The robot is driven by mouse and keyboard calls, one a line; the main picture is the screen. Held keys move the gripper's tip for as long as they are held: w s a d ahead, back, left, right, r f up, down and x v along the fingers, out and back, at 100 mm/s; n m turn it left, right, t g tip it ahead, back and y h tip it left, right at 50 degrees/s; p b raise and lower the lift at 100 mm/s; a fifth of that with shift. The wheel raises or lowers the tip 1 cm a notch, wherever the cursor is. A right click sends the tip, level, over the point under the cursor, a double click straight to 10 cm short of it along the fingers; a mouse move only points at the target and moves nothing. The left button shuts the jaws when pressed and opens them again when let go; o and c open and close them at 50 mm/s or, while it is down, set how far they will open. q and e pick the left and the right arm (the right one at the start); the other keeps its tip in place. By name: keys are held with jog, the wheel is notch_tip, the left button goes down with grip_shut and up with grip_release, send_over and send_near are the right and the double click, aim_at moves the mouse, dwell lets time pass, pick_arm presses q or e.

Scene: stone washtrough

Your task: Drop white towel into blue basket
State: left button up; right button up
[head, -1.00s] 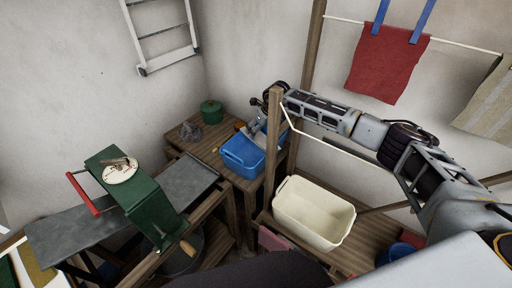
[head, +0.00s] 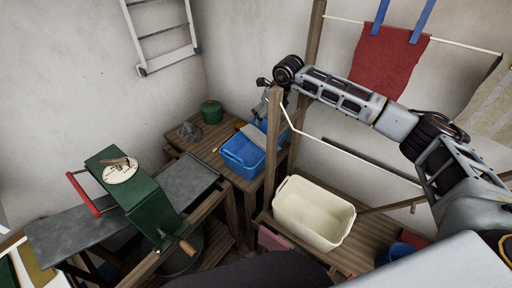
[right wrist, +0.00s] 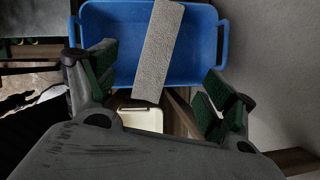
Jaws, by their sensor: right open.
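The blue basket (head: 238,158) stands on the wooden table in the corner, partly behind a wooden post. In the right wrist view its blue wall (right wrist: 205,75) shows beyond my fingers. The white towel (right wrist: 158,50) is a narrow pale strip crossing the basket's opening and its near rim. It also shows as a beige strip in the head view (head: 253,135). I cannot tell whether it rests on the rims or is just above them. My right gripper (head: 262,108) is above the basket, fingers spread and apart from the towel (right wrist: 160,75). My left gripper is out of view.
A wooden post (head: 273,140) stands close beside the basket and my right arm. A cream tub (head: 312,212) sits on the wooden bench to the right. A green pot (head: 211,112) stands behind the basket. A green machine (head: 140,195) with a red handle is at left.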

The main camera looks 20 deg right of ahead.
jog(key=shift+s+d+r, duration=0.1)
jog(key=shift+s+r, duration=0.15)
jog(key=shift+r, duration=0.4)
dwell(0.4)
